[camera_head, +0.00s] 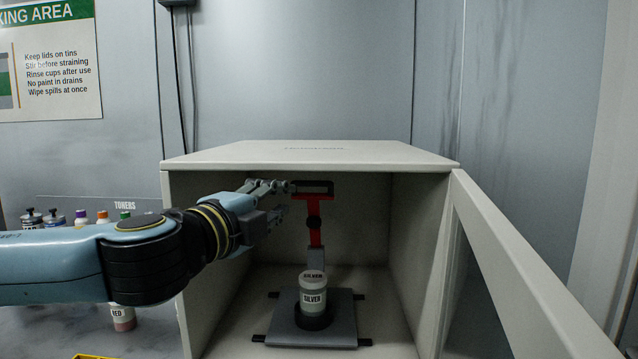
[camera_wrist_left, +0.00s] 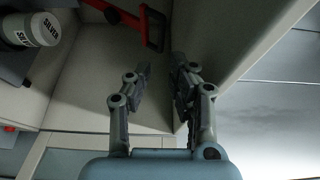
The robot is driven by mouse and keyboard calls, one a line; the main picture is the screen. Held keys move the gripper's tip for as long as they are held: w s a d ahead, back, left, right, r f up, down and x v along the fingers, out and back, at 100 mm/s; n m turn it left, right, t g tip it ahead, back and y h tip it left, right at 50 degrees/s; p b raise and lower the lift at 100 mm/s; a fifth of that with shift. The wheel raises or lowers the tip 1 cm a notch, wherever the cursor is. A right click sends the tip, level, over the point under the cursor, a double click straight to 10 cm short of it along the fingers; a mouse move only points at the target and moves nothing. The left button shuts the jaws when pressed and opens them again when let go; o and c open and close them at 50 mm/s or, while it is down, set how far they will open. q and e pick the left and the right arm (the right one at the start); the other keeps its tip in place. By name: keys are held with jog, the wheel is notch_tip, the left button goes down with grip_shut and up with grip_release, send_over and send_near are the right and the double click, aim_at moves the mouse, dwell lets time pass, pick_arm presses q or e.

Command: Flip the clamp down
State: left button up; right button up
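The clamp (camera_head: 314,222) is a red arm with a black handle frame (camera_head: 312,188) at its top. It stands raised behind a tin labelled SILVER (camera_head: 313,297) on a grey plate (camera_head: 343,322) inside the open cabinet. My left gripper (camera_head: 289,199) reaches into the cabinet, its fingertips just left of the handle. In the left wrist view my fingers (camera_wrist_left: 160,65) are apart with nothing between them, and the clamp's handle (camera_wrist_left: 154,27) is just beyond the tips. I cannot tell whether they touch it. The tin (camera_wrist_left: 30,28) also shows there. My right gripper is not in view.
The cabinet (camera_head: 310,153) has side walls, a roof and a back close around my left gripper. Its door (camera_head: 520,270) is swung open to the right. A tin labelled RED (camera_head: 121,317) and several toner bottles (camera_head: 80,217) stand outside on the left.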

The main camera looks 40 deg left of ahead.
pick_arm(q)
send_near(311, 185)
jog(key=w, duration=0.3)
jog(key=x, duration=0.3)
jog(key=a+p+x, duration=0.1)
jog(key=x, duration=0.2)
jog(key=shift+s+d+r, duration=0.1)
jog(key=shift+s, duration=0.1)
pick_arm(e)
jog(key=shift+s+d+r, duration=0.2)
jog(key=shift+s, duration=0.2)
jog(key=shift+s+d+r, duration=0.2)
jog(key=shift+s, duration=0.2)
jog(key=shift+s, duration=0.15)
pick_arm(q)
jog(key=shift+c, duration=0.6)
grip_shut()
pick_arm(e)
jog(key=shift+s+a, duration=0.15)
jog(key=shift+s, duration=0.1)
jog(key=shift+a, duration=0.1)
